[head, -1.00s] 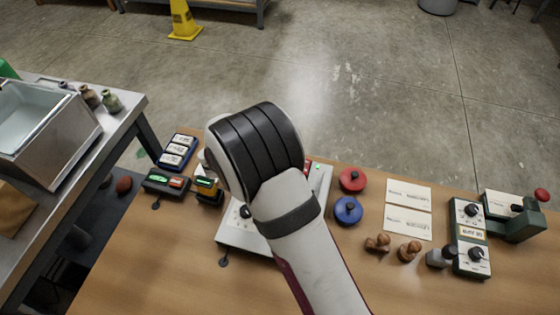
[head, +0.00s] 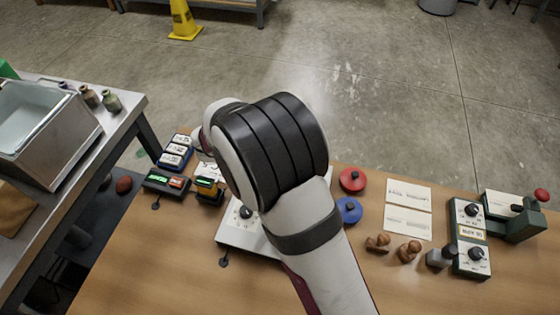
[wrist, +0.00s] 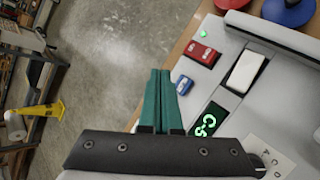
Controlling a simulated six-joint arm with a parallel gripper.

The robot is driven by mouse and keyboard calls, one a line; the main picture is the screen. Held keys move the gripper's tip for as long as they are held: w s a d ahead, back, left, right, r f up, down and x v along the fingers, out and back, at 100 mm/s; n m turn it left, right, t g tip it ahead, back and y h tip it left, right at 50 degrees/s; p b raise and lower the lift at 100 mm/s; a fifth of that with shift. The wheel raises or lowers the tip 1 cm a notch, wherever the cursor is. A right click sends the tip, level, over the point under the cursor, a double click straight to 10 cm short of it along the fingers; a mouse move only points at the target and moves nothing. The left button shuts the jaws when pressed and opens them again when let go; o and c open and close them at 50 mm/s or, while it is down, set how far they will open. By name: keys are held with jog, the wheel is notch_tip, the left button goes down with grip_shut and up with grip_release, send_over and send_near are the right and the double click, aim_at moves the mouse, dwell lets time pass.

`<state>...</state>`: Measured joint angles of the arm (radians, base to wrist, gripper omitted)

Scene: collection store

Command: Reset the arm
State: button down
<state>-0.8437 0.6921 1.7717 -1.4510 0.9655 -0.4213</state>
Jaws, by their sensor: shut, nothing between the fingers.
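My gripper (wrist: 160,74) shows in the wrist view as two teal fingers pressed together with nothing between them. It is hidden behind my arm in the head view. In the wrist view the fingers are left of a grey control panel (wrist: 228,88). The panel carries a red switch (wrist: 201,54), a white rocker (wrist: 245,71), a small blue part (wrist: 182,84) and a dark display with green characters (wrist: 207,120). In the head view my arm covers much of this panel (head: 236,232).
A wooden table (head: 150,270) holds blue-cased switches (head: 176,153), red (head: 352,180) and blue (head: 348,210) round knobs, paper cards (head: 408,210), wooden stamps (head: 409,250) and a dial box (head: 471,238). A metal bin (head: 45,130) stands on the left bench. Open floor lies beyond.

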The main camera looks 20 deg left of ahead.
dwell(0.6)
jog(key=s+d+r+m+g, duration=0.25)
jog(key=s+d+m, duration=0.2)
jog(key=d, duration=0.25)
jog(key=s+d+r+m+g+h, duration=0.1)
jog(key=s+d+r+m+g, duration=0.15)
jog(key=d+m, duration=0.35)
jog(key=s+d+r+m+g, duration=0.1)
jog(key=s+d+r+m, duration=0.3)
jog(key=d, duration=0.4)
jog(key=s+r+m+g+y, duration=0.1)
jog(key=s+m+y, duration=0.5)
jog(key=s+m, duration=0.7)
jog(key=s+g, duration=0.1)
jog(key=s, duration=0.4)
jog(key=shift+s+a+g+y, duration=0.15)
jog(key=shift+s+g+y, duration=0.05)
jog(key=shift+g+y, duration=0.1)
